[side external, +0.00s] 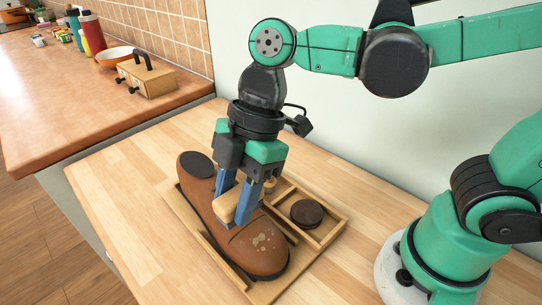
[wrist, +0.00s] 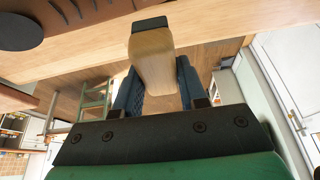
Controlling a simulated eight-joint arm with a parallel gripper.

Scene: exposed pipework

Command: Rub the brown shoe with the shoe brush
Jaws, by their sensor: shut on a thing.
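The brown shoe (side external: 255,250) lies in a wooden tray (side external: 205,240) on the light wood table, its dark heel at the far left end. Pale, speckled marks (side external: 262,240) show on its upper. My gripper (side external: 236,203) is shut on the shoe brush (side external: 229,207), which has a light wooden body. The brush is at the shoe's upper side; I cannot tell whether it touches. The brush handle also shows between the fingers in the wrist view (wrist: 153,60). Part of the shoe (wrist: 70,15) shows at the top left there.
A round dark tin (side external: 307,213) sits in a compartment on the tray's right side. A counter behind at left holds a wooden box (side external: 146,78), an orange bowl (side external: 115,56) and bottles (side external: 92,33). The table's left part is clear.

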